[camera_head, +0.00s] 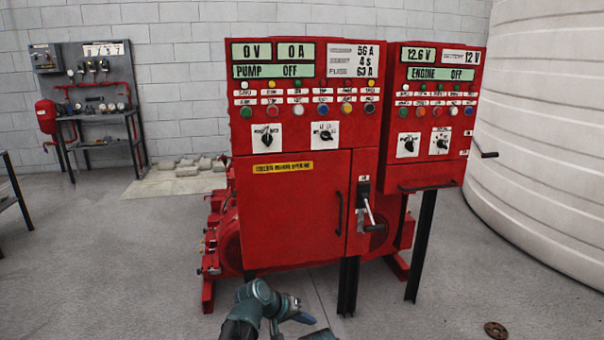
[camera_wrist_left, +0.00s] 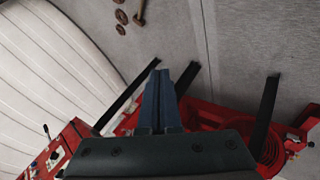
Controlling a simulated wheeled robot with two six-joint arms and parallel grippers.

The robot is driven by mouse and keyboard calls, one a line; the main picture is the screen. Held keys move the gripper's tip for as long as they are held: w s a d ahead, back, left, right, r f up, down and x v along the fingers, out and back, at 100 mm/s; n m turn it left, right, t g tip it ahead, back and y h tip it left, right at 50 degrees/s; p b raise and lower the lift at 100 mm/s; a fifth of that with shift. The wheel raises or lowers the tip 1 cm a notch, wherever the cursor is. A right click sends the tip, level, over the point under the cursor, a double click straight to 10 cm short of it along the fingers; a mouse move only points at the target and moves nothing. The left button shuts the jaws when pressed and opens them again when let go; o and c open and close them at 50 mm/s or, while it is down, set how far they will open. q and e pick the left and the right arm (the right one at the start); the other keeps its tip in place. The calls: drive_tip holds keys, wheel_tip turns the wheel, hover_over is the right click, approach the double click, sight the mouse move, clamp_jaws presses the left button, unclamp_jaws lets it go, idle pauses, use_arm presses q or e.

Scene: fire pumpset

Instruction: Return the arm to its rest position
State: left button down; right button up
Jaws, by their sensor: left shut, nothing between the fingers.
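My left arm (camera_head: 262,298) comes in at the bottom of the head view, low in front of the red pump control cabinet (camera_head: 300,207) and apart from it. In the left wrist view my left gripper (camera_wrist_left: 160,74) is shut, its two dark blue fingers side by side with nothing between them. My right gripper is in neither view.
The cabinet has a switch lever (camera_head: 369,212), and an engine panel (camera_head: 434,115) stands to its right. A large white tank (camera_head: 545,130) is at the far right. A workbench (camera_head: 95,115) stands at the back left. A brown disc (camera_head: 495,330) lies on open floor.

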use_arm(q)
drive_tip(key=s+a+f+g+y, duration=0.2)
drive_tip(key=s+a+f+y, duration=0.15)
drive_tip(key=s+a, duration=0.5)
drive_tip(key=s+a+f+g+y, duration=0.2)
drive_tip(key=s+a+y, duration=0.2)
drive_tip(key=s+a, duration=0.5)
drive_tip(key=s+d+m+y, duration=0.1)
drive_tip(key=s+d+m, duration=0.35)
drive_tip(key=d, duration=0.45)
wheel_tip(320, 180, up, 30)
drive_tip(key=p, duration=2.9)
drive_tip(key=shift+s+d+f+g+p, duration=0.15)
drive_tip(key=shift+f+g+p, duration=0.15)
drive_tip(key=shift+p, duration=0.1)
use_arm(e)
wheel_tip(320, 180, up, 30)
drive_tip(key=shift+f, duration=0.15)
use_arm(q)
drive_tip(key=shift+n, duration=0.25)
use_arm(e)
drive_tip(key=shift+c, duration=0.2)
